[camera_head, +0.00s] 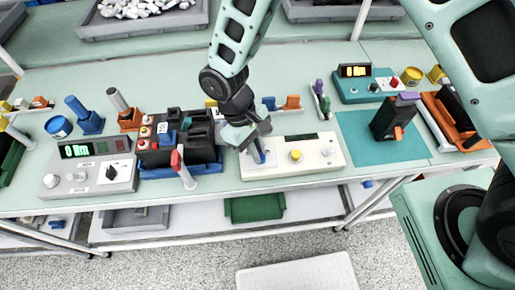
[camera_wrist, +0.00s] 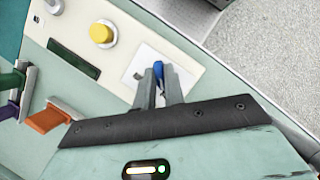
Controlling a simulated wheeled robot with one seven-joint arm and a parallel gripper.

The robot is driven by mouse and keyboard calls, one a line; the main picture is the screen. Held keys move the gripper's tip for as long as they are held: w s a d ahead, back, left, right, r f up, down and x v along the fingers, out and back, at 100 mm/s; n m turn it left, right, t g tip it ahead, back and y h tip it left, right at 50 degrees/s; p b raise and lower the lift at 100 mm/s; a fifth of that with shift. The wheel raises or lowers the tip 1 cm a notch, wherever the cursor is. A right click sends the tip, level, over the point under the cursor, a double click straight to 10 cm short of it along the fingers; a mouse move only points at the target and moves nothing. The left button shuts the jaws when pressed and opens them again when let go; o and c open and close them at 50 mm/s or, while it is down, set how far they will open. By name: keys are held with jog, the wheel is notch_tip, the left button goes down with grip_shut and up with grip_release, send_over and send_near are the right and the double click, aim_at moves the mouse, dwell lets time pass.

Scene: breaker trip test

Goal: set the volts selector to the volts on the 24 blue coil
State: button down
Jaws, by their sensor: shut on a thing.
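My gripper (camera_head: 256,146) is over the left end of a cream box (camera_head: 322,160), with its fingers closed around an upright blue handle (camera_head: 262,157) on a white plate. In the wrist view the blue handle (camera_wrist: 158,70) shows between the fingertips (camera_wrist: 157,82). A yellow button (camera_head: 296,155) and a dark display strip are on the same box. A grey box (camera_head: 120,185) at the left has a lit green display and a black knob (camera_head: 111,173) on a white plate. A blue coil-like ring (camera_head: 58,127) stands behind it. I cannot read any volts marking or which knob is the volts selector.
A black breaker-like block (camera_head: 180,145) in a blue tray stands left of my gripper, with a red-tipped grey handle (camera_head: 184,170) in front. A teal mat (camera_head: 362,150) with a black block lies right. A teal meter box (camera_head: 362,88) stands behind. The table's front edge is close.

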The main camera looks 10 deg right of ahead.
dwell(0.3)
jog(key=c, duration=1.5)
grip_release()
jog(key=b+v, duration=0.3)
jog(key=v, duration=1.4)
jog(key=shift+r, duration=0.3)
jog(key=s+d+t+y, duration=0.1)
jog(key=s+d, duration=0.3)
jog(key=s, duration=0.1)
jog(key=s+d+r+t+y, duration=0.1)
jog(key=s+d, duration=0.3)
jog(key=s, duration=0.2)
jog(key=s+d+r+m+t+y, duration=0.1)
jog(key=s+d, duration=0.4)
jog(key=shift+s+r+y, duration=0.25)
jog(key=shift+s+y, duration=0.1)
jog(key=shift+y, duration=0.05)
